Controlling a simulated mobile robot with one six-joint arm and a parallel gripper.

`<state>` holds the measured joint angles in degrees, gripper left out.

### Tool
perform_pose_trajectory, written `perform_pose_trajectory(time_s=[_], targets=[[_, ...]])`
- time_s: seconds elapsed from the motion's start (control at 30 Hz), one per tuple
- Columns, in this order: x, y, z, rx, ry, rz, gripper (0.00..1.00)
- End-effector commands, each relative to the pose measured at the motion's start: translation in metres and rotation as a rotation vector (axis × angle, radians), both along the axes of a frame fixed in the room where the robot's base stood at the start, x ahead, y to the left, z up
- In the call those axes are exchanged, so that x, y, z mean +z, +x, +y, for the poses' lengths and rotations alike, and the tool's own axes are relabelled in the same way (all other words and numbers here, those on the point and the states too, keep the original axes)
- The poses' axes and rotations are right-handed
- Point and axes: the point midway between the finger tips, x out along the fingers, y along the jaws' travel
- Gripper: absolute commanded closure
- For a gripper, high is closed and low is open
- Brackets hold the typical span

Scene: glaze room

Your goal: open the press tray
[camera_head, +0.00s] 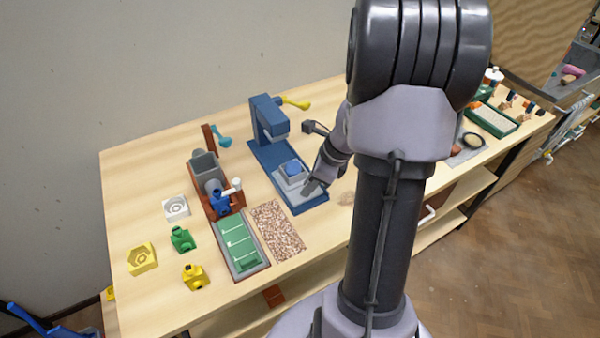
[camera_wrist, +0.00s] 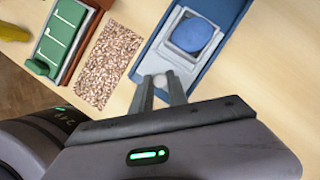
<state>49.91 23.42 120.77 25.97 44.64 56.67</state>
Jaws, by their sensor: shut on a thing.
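The blue press (camera_head: 268,122) stands at the back of the table, with a yellow lever at its top. Its long blue base (camera_head: 311,204) runs toward the front edge. The pale grey press tray (camera_head: 287,189) lies on the front part of this base, clear of the press head. The tray also shows in the wrist view (camera_wrist: 153,66). On it sits a grey square mould (camera_head: 282,180) holding a blue piece (camera_wrist: 195,38). My gripper (camera_wrist: 164,82) is shut on a small pale knob (camera_wrist: 160,80) at the tray's front end. The arm partly hides the base's right side in the head view.
A speckled mat (camera_head: 276,230) and a green slotted tray (camera_head: 240,245) lie left of the press. A brown and grey machine (camera_head: 208,175), a white mould (camera_head: 176,208), a yellow mould (camera_head: 142,258) and small green and yellow pieces stand further left.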

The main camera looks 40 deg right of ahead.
Motion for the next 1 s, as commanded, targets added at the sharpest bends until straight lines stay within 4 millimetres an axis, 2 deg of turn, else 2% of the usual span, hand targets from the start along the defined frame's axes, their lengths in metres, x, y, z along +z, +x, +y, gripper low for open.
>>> perform_pose_trajectory(time_s=[0.1, 0.4, 0.43, 0.5, 0.53, 0.83, 0.93, 1.0], targets=[[-0.001, -0.009, 0.002, -0.001, 0.0, 0.001, 1.0], [0.0, -0.01, 0.003, 0.001, 0.0, 0.001, 1.0], [0.0, -0.01, 0.003, 0.0, 0.0, 0.001, 0.75], [0.0, -0.01, 0.003, 0.0, 0.0, 0.001, 0.61], [0.0, -0.01, 0.003, 0.0, 0.0, 0.001, 0.59], [0.002, -0.01, 0.002, 0.0, 0.0, 0.001, 0.59], [0.019, -0.015, -0.001, 0.0, 0.0, 0.0, 0.59], [0.04, -0.022, -0.005, -0.002, -0.001, -0.001, 0.59]])
